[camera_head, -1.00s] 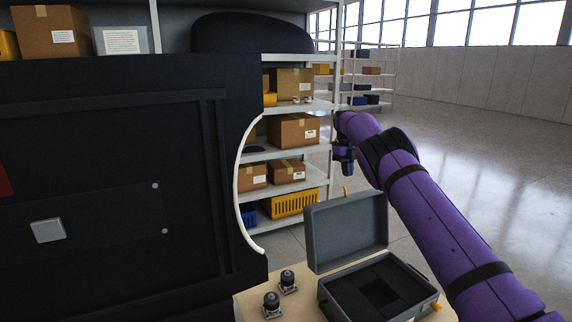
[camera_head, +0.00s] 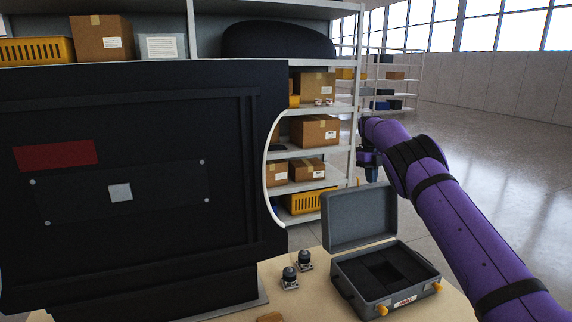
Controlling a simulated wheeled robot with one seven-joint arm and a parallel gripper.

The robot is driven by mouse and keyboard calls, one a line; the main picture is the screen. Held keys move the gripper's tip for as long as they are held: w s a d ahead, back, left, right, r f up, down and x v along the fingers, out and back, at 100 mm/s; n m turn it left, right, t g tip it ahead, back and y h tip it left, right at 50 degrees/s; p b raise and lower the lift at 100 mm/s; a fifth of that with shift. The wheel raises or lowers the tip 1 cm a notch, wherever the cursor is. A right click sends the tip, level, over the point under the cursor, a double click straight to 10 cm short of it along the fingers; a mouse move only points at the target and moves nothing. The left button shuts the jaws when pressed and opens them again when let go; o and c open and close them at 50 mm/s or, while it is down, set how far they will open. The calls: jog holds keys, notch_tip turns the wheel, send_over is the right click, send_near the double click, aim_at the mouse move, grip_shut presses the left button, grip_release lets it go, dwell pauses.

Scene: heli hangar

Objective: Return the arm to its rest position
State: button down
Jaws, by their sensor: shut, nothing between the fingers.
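My purple arm (camera_head: 470,235) reaches in from the lower right corner, with a black joint (camera_head: 418,163) midway and its far end bent downward. My gripper (camera_head: 372,176) hangs at that far end, small and dark. It is shut and empty, in front of the shelving and above the open case, apart from both. The fingertips are too small to make out clearly.
An open grey case (camera_head: 362,218) with dark foam stands on the pale table (camera_head: 325,300). Two small dark-capped parts (camera_head: 289,277) sit left of it. A large black panel (camera_head: 130,170) fills the left. Loaded shelves (camera_head: 345,140) stand behind; open floor (camera_head: 500,150) lies right.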

jog(key=s+d+r+n+t+y, duration=0.1)
jog(key=s+d+r+n, duration=0.2)
jog(key=s+r, duration=0.35)
jog(key=s+d+r+n+t, duration=0.1)
jog(key=s+d+r+n, duration=0.15)
jog(key=r, duration=0.75)
jog(key=s+r+n+t+y, duration=0.1)
jog(key=s+r+n, duration=0.35)
jog(key=s, duration=0.35)
jog(key=s+r+n+t, duration=0.1)
jog(key=s+r+n, duration=0.4)
jog(key=s, duration=0.4)
jog(key=s+a+r+n+t, duration=0.15)
jog(key=s+n, duration=0.25)
jog(key=s, duration=0.6)
jog(key=s+a+n, duration=0.2)
jog(key=s+n, duration=0.2)
jog(key=s, duration=0.5)
jog(key=s+a+f+n+t, duration=0.1)
jog(key=s+f+n, duration=0.3)
jog(key=s, duration=0.4)
jog(key=s+a+f+n+t+h, duration=0.1)
jog(key=s+f+n, duration=0.3)
jog(key=s, duration=0.5)
jog(key=shift+n, duration=0.5)
